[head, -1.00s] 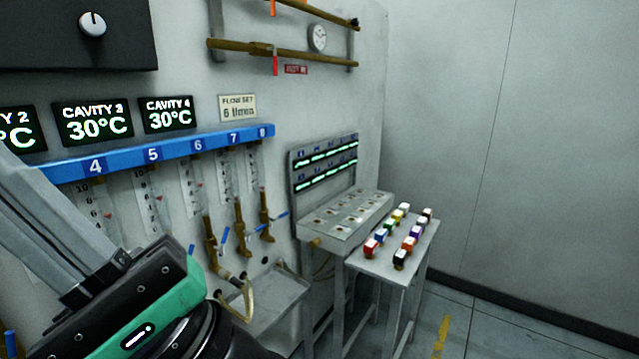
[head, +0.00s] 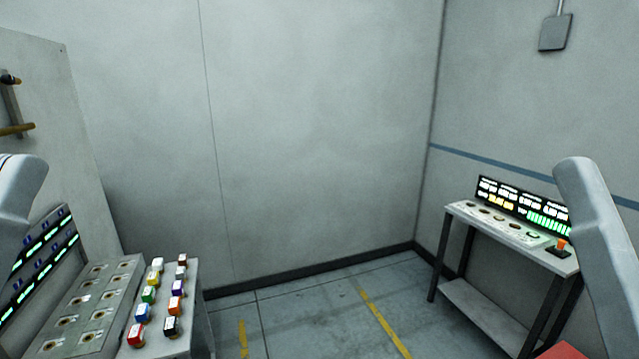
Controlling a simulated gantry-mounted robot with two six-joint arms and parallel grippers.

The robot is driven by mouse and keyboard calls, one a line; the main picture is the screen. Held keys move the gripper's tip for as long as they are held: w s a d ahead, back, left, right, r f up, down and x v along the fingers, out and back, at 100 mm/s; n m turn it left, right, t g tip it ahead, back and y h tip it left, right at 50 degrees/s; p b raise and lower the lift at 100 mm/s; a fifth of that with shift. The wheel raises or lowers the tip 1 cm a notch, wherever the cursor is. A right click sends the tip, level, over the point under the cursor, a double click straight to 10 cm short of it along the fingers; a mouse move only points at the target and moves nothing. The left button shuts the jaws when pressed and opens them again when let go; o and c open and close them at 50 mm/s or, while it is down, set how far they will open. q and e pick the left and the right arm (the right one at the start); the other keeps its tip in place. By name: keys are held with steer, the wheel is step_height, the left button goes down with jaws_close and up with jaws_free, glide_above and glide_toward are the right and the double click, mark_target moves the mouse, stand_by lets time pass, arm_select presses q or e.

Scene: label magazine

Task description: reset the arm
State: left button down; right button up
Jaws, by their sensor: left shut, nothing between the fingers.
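A grey rounded link of my left arm (head: 18,190) stands at the left edge. A longer grey link of my right arm (head: 598,235) slants down along the right side. Neither gripper's fingers show in the head view; both lie outside the picture.
At lower left, a metal rack with slots (head: 92,303) and lit displays (head: 40,252) stands beside a small table (head: 192,268) with several coloured blocks. At right, a console table (head: 500,228) carries lit panels and a red-orange button (head: 562,244). The floor between (head: 310,310) is clear.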

arm_select(q)
step_height(320, 180, up, 18)
steer(key=p, duration=1.4)
arm_select(e)
step_height(320, 180, up, 18)
